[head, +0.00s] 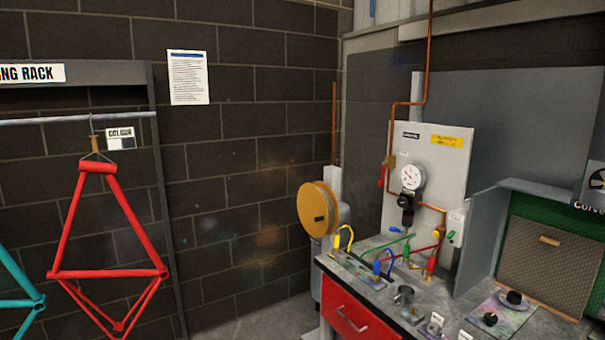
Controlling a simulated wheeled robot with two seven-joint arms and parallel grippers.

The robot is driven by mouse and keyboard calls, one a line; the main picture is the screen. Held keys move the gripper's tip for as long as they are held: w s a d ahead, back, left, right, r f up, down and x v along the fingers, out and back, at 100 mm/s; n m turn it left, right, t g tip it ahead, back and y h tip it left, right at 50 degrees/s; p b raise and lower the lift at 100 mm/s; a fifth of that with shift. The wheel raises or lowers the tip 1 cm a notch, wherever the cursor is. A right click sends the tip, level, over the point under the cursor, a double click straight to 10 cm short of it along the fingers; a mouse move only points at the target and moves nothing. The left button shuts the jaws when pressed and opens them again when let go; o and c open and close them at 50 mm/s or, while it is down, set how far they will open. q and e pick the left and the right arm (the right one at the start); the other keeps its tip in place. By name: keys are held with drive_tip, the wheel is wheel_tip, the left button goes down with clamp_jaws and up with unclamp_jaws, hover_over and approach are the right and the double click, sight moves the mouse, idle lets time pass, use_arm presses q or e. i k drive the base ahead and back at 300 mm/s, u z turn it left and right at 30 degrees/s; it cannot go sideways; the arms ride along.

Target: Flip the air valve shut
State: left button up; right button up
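A brass valve (389,161) sits on the copper pipe at the left edge of a pale wall panel (452,165). Its red lever (381,175) hangs down from it, roughly along the pipe's vertical run; its exact angle is too small to tell. A round white gauge (412,177) is just right of the lever, with a black regulator (406,202) below it. Neither of my grippers shows in the head view.
A grey-topped bench (372,262) with a red drawer (352,312) stands below the panel, carrying coloured hoses and small fittings. A hose reel (318,209) is left of it. A red bike frame (108,273) hangs at left. Floor (262,322) between is clear.

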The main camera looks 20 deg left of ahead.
sight(380, 183)
drive_tip(key=u, duration=1.25)
drive_tip(key=i, duration=3.7)
drive_tip(key=z, duration=3.45)
